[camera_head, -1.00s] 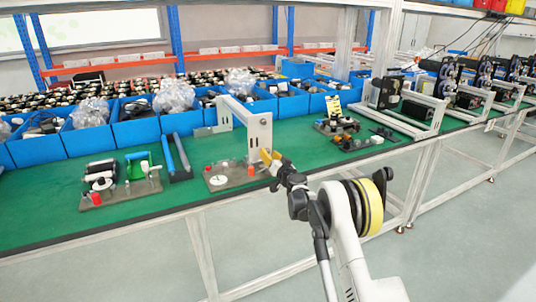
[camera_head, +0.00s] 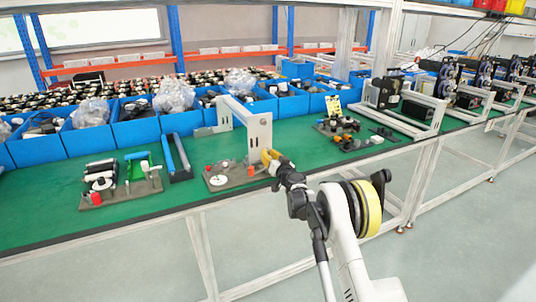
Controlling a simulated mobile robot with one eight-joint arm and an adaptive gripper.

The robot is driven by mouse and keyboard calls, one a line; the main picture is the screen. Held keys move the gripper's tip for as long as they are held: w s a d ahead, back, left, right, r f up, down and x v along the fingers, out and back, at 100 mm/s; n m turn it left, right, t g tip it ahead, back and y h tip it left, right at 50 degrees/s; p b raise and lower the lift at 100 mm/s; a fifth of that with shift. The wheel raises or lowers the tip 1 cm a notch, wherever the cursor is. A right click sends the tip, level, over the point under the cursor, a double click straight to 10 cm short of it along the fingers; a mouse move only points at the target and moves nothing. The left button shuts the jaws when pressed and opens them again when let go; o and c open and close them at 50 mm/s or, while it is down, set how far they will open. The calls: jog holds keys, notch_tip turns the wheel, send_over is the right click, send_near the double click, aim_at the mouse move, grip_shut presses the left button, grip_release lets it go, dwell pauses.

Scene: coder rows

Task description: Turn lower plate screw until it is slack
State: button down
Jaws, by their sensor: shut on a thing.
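A grey plate (camera_head: 237,180) lies on the green bench top and carries a grey upright bracket (camera_head: 259,138), a white disc and a red part. My gripper (camera_head: 268,157) has yellow fingertips and reaches in from the lower right to the bracket's right edge, low down. It is shut there. The lower plate screw is too small to make out and lies hidden at the fingertips. An orange-red cylinder (camera_head: 251,170) stands on the plate just left of my fingertips.
A fixture with a black roller and white discs (camera_head: 104,184) stands to the left, beside a dark tray with a blue bar (camera_head: 180,155). Blue bins (camera_head: 135,131) line the back. Another part-laden plate (camera_head: 340,127) lies right. Green bench top between them is free.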

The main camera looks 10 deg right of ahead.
jog(key=n, duration=0.3)
jog(key=shift+n, duration=0.4)
jog(key=n, duration=0.4)
jog(key=c, duration=1.5)
grip_release()
jog(key=shift+o, duration=0.2)
jog(key=m, duration=0.9)
jog(key=shift+m, duration=0.3)
